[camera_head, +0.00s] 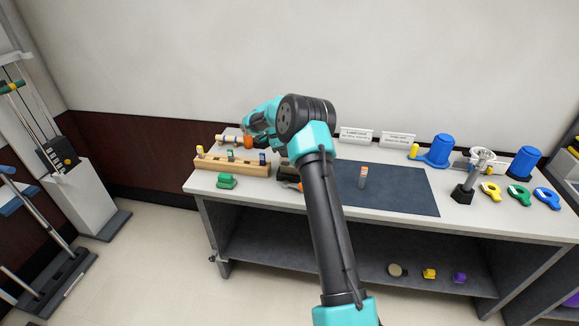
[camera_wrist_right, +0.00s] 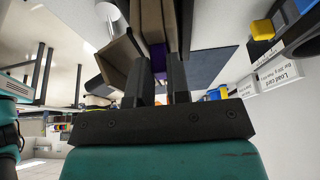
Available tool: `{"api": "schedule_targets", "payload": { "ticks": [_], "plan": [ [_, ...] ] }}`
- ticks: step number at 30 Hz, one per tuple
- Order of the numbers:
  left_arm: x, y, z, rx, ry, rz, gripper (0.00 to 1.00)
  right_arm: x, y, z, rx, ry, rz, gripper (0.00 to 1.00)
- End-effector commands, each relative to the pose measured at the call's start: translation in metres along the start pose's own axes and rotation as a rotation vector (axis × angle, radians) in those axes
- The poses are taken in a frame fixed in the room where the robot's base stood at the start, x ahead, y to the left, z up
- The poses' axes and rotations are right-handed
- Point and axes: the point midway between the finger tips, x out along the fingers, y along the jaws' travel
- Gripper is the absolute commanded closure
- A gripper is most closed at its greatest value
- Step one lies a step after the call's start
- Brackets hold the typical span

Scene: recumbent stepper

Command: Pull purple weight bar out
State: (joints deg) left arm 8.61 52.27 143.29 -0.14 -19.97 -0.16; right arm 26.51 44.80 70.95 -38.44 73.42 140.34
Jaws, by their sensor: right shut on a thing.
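In the right wrist view, a purple bar (camera_wrist_right: 158,56) shows between the two dark fingers of my right gripper (camera_wrist_right: 159,72), which is shut on it. The bar lies beside brown, wood-coloured walls (camera_wrist_right: 150,22), and its far end is hidden. In the head view my right arm reaches across the bench, and the forearm and elbow hide the gripper's fingertips and the purple bar. My left gripper is in neither view.
A dark mat (camera_head: 405,190) holds a small upright cylinder (camera_head: 362,177). Blue weights (camera_head: 436,151) and coloured handles (camera_head: 519,195) are at right.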

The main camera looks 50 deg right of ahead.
Motion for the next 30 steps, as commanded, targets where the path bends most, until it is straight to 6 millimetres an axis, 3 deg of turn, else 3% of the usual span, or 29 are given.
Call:
{"api": "schedule_targets", "payload": {
  "ticks": [30],
  "plan": [
    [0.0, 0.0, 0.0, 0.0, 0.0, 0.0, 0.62, -0.011, 0.0, -0.005, 0.0, 0.0, -0.001, 1.0]
  ]
}}
